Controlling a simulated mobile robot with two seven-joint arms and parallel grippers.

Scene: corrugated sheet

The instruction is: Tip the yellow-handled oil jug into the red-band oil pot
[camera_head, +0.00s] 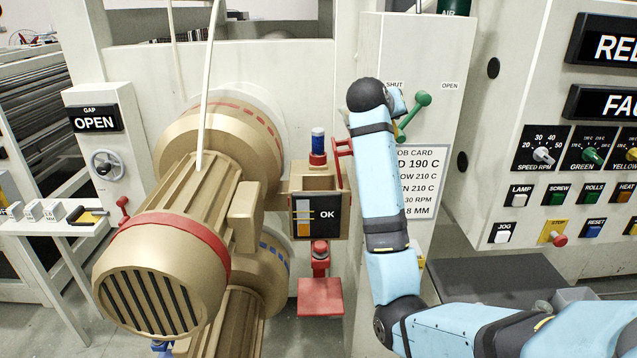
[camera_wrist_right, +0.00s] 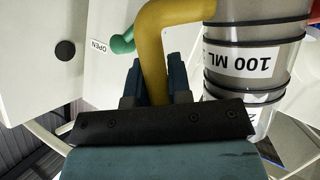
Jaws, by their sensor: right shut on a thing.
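My right gripper (camera_wrist_right: 155,82) is shut on the yellow handle (camera_wrist_right: 152,45) of the oil jug (camera_wrist_right: 258,30). The jug is grey and see-through, with dark rings and a "100 ML" label. The label and the wall's "OPEN" sign both read upside down in this view, so the jug looks about upright. A tan box with an "OK" gauge (camera_head: 317,215) and a red flap (camera_head: 343,150) stands left of my forearm. I cannot tell surely which part is the red-band pot. My left gripper is out of view.
A tan motor with a red band (camera_head: 170,235) fills the left. A green lever (camera_head: 415,112) is close to my right wrist, between "SHUT" and "OPEN". A control panel (camera_head: 590,150) is at right. A dark flat surface (camera_head: 490,280) lies below it.

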